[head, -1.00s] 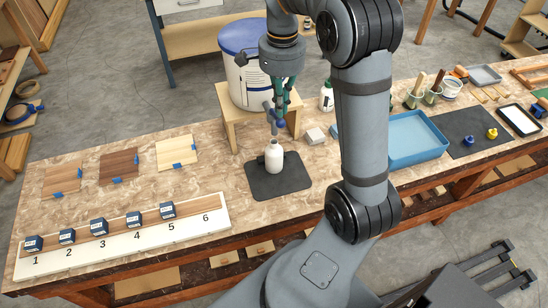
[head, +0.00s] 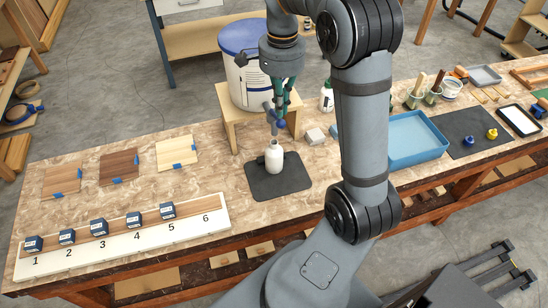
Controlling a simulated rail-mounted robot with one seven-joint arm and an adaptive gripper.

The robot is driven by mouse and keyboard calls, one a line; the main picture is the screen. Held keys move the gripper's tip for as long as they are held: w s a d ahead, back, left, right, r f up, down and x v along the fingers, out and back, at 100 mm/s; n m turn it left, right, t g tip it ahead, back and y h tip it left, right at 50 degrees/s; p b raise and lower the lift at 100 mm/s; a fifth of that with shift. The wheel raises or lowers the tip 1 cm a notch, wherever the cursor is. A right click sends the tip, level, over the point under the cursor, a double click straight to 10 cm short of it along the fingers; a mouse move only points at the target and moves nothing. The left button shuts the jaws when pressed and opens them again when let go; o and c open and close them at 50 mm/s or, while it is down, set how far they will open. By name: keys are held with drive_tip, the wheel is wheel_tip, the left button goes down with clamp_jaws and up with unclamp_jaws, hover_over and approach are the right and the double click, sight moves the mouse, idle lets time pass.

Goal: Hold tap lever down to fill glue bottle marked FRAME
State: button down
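A white glue bottle (head: 274,159) stands upright on a dark mat (head: 292,179), under the tap (head: 268,108). Its marking cannot be read. The tap is on a white bucket (head: 243,85) with a blue lid, which stands on a wooden stand (head: 229,115). A blue lever (head: 280,123) shows at the tap, just above the bottle. My gripper (head: 282,108) points down beside the tap, with its fingers around or next to the lever area. Contact with the lever and the finger opening are too small to tell.
A blue tray (head: 415,140) is further right. Wood samples (head: 119,166) and a numbered board (head: 125,242) with several dark blue boxes lie left.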

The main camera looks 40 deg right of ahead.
sight(280, 120)
drive_tip(key=shift+f, duration=0.1)
drive_tip(key=shift+f+b, duration=2.4)
drive_tip(key=shift+b, duration=0.1)
idle(2.2)
wheel_tip(280, 120, up, 8)
drive_tip(key=p, duration=0.7)
drive_tip(key=shift+r, duration=0.15)
drive_tip(key=shift+w, duration=0.1)
